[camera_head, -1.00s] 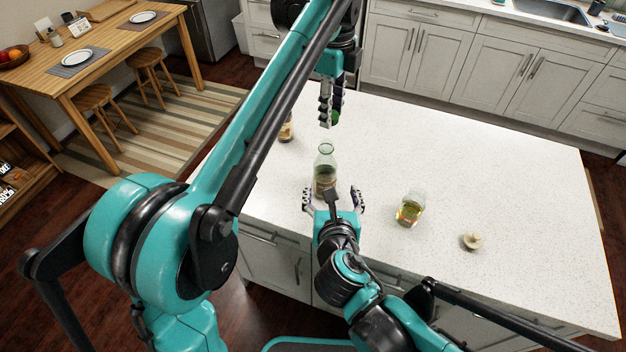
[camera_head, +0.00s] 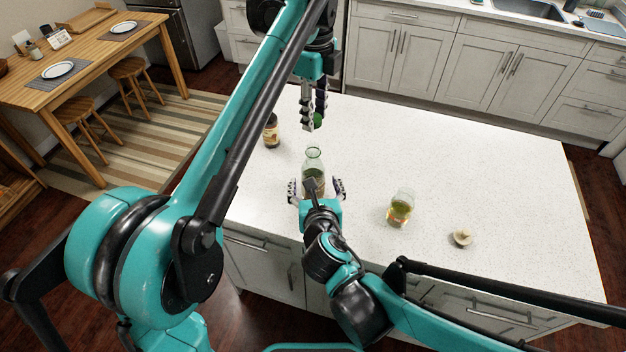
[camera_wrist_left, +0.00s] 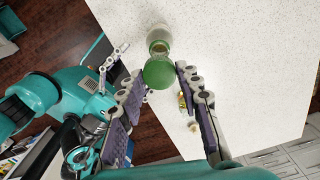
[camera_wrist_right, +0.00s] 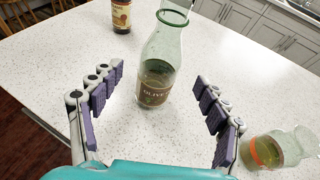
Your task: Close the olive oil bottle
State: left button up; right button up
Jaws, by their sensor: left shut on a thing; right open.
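The clear olive oil bottle (camera_head: 313,162) stands upright on the white counter, its mouth uncovered. Its label reads "OLIVE" in the right wrist view (camera_wrist_right: 153,90). My left gripper (camera_head: 314,120) is shut on a round green cap (camera_head: 319,119) and holds it in the air behind and above the bottle in the head view. In the left wrist view the cap (camera_wrist_left: 158,73) shows between the fingers, with the bottle below it, partly covered. My right gripper (camera_head: 317,184) is open at the near side of the bottle. Its fingers (camera_wrist_right: 155,115) flank the bottle without visible contact.
A brown labelled bottle (camera_head: 271,131) stands at the counter's left edge. A glass jar of yellow liquid (camera_head: 399,208) stands right of my right gripper, and a small pale round item (camera_head: 462,237) lies farther right. The counter's right and back (camera_head: 480,165) are clear.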

aim_at(313, 172)
jog(key=x, duration=0.6)
jog(key=shift+w+f, duration=0.15)
jog(key=shift+w, duration=0.1)
grip_shut()
pick_arm(q)
jog(key=shift+w+f, duration=0.1)
jog(key=shift+f, duration=2.4)
